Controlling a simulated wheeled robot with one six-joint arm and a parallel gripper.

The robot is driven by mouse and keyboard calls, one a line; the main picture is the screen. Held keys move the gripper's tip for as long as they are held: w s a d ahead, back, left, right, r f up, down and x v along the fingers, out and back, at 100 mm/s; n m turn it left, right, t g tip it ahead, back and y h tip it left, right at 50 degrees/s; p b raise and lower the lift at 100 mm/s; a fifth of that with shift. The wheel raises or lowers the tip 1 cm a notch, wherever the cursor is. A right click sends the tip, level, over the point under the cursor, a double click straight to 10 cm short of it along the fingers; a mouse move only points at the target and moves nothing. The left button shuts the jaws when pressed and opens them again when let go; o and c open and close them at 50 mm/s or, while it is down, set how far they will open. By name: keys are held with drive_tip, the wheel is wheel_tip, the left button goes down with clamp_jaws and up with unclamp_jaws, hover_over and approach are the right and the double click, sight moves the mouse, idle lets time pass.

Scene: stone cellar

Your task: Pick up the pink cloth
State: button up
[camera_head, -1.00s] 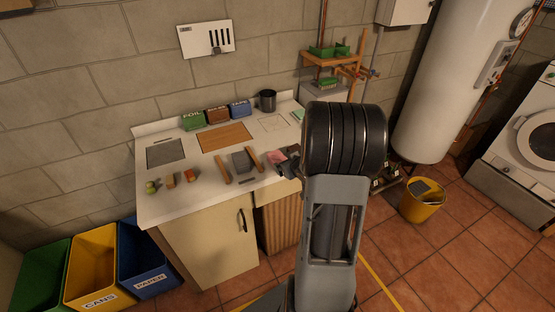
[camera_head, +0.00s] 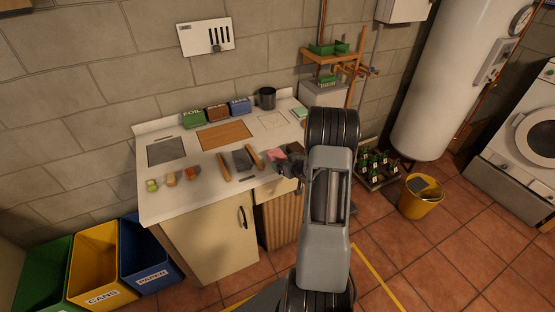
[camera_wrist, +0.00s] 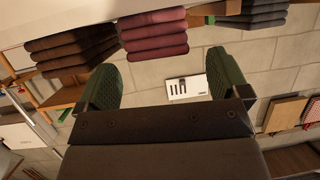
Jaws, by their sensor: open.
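The pink cloth (camera_head: 277,155) lies folded on the white worktop, near its right front part. In the wrist view the pink cloth (camera_wrist: 153,36) is a folded stack at the top, beyond the fingertips and roughly in line with the gap between them. My gripper (camera_wrist: 162,78) is open, with its two green-padded fingers apart and nothing between them. In the head view my gripper (camera_head: 285,169) is close to the front right of the cloth and partly hidden by my arm.
Dark folded cloths flank the pink one in the wrist view, a brown stack (camera_wrist: 75,48) and a grey stack (camera_wrist: 250,14). On the worktop (camera_head: 205,204) stand a black pot (camera_head: 265,98), a wooden board (camera_head: 224,136) and several small items. A yellow bucket (camera_head: 420,198) stands on the floor.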

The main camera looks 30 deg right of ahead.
sight(281, 158)
drive_tip(key=shift+p+x, duration=0.65)
drive_tip(key=shift+x, duration=2)
drive_tip(key=c, duration=1)
drive_tip(key=shift+r, duration=0.1)
